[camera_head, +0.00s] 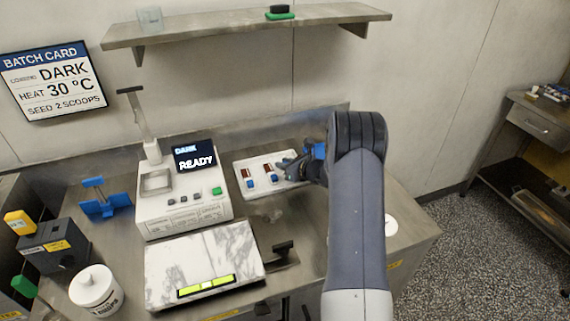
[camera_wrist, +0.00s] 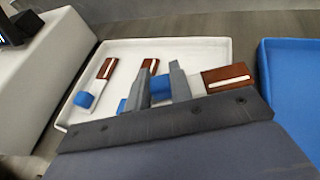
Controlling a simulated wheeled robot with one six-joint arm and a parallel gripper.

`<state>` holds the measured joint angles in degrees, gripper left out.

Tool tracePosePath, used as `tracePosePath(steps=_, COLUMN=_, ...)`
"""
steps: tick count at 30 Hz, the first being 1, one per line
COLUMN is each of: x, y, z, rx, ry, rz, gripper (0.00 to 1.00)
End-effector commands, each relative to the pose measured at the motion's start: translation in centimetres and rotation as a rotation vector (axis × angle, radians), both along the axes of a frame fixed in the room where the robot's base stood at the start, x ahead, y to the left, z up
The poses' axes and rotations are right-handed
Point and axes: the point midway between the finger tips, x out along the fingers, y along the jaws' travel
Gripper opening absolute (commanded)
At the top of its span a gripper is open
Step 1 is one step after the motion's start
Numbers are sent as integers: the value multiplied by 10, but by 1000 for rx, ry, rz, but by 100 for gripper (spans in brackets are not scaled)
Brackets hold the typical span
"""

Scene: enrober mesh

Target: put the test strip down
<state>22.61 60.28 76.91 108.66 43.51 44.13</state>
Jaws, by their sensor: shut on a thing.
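My gripper (camera_head: 290,168) is over the right part of a white tray (camera_head: 259,162). In the wrist view, the gripper (camera_wrist: 160,80) is shut on the blue grip of a test strip, whose brown coated end (camera_wrist: 228,77) with a pale line points right. The held strip is low over the tray (camera_wrist: 190,46); I cannot tell whether it touches the floor. Two other strips lie in the tray: the left strip (camera_wrist: 107,69) and the middle strip (camera_wrist: 150,65), partly hidden by a finger. Each has a blue grip and a brown end.
A blue container (camera_wrist: 292,75) stands just right of the tray. Left of the tray is a white machine (camera_head: 185,210) reading READY. In front are a marble slab (camera_head: 200,258) and a black handle (camera_head: 284,248). A white tub (camera_head: 95,288) and blue stand (camera_head: 100,200) are further left.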

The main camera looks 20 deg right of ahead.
Motion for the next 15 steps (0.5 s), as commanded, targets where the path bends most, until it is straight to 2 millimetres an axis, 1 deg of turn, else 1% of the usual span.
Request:
tracePosePath(steps=1, x=0, y=0, z=-3, rx=0, ry=0, rz=0, gripper=0)
tracePosePath(steps=7, x=0, y=0, z=-7, rx=0, ry=0, rz=0, gripper=0)
tracePosePath(steps=8, x=0, y=0, z=-7, rx=0, ry=1, rz=0, gripper=22)
tracePosePath(steps=15, x=0, y=0, z=-6, rx=0, ry=1, rz=0, gripper=42)
